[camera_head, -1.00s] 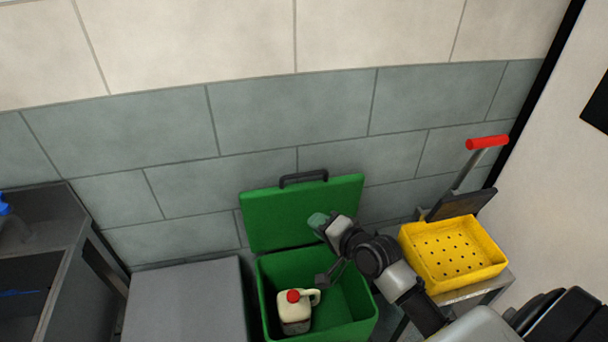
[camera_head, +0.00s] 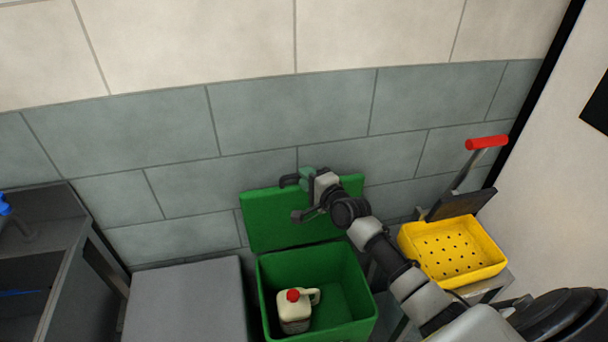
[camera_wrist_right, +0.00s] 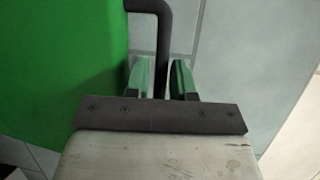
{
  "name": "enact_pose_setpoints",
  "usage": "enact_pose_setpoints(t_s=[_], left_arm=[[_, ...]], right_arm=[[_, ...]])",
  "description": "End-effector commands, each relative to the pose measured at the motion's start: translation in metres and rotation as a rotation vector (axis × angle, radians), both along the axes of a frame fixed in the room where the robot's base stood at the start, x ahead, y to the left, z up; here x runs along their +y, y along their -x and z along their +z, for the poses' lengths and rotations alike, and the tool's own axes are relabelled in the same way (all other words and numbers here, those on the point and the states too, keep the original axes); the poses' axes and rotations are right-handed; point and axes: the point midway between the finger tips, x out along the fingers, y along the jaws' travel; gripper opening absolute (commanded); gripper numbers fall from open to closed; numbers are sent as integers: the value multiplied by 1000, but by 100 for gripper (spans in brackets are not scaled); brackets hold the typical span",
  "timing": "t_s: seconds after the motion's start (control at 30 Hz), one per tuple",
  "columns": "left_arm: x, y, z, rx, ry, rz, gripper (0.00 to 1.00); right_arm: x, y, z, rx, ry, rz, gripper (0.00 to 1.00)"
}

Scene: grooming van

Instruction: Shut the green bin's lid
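The green bin (camera_head: 350,312) stands on the floor against the wall, with its lid (camera_head: 280,222) raised and leaning back at the wall. The lid has a dark handle (camera_head: 290,180) on its top edge. My right gripper (camera_head: 307,178) is at the right part of this handle. In the right wrist view, the dark handle (camera_wrist_right: 162,40) runs between the two green-padded fingers (camera_wrist_right: 161,78), with a visible gap on the left side, so the gripper looks open around it. The green lid (camera_wrist_right: 60,60) fills the left of that view. My left gripper is not in view.
A white jug with a red cap (camera_head: 294,312) sits inside the bin. A grey box-like unit (camera_head: 185,300) stands just left of the bin. A yellow perforated tray (camera_head: 452,278) on a stand is to the right, beside a red-handled tool (camera_head: 487,142).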

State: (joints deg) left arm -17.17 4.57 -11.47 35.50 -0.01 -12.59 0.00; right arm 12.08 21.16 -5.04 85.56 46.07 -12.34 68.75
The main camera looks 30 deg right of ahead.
Motion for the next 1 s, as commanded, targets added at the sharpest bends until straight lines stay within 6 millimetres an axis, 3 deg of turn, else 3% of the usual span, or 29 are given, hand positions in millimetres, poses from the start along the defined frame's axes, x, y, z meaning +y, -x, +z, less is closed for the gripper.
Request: enact_pose_setpoints(t_s=[0.2, 0.47, 0.63, 1.0], left_arm=[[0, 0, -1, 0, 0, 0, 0], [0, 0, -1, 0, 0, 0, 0], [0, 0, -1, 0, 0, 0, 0], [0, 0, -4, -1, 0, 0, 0]], right_arm=[[2, -15, -1, 0, 2, 0, 24], [2, -16, -2, 1, 2, 0, 24], [2, -16, -2, 1, 2, 0, 1], [5, -14, -4, -9, 3, 1, 0]])
